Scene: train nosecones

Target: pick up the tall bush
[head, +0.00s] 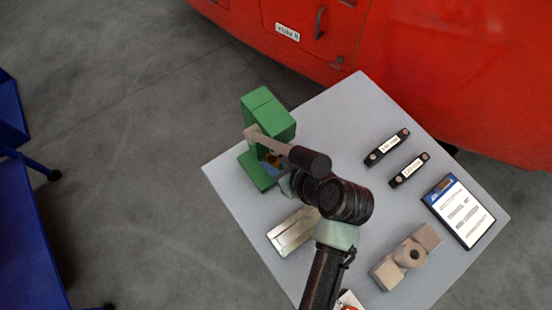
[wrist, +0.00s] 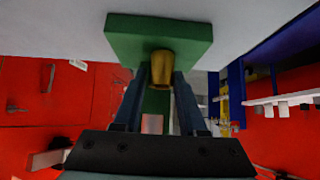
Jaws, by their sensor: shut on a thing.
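The bush (wrist: 162,66) is a brass-coloured, slightly tapered cylinder in the wrist view. My gripper (wrist: 161,78) is shut on it, with one dark finger on each side. The bush is in front of the green base plate of a press; I cannot tell whether it touches the plate. No second bush is visible for comparing height.
The press's beige lever with a dark handle (head: 311,160) reaches over my gripper. The grey table (head: 335,110) also holds a silver block (head: 292,232), a beige fixture (head: 390,270), two black labelled bars (head: 387,147) and a tablet (head: 460,212). A red train (head: 420,60) stands behind.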

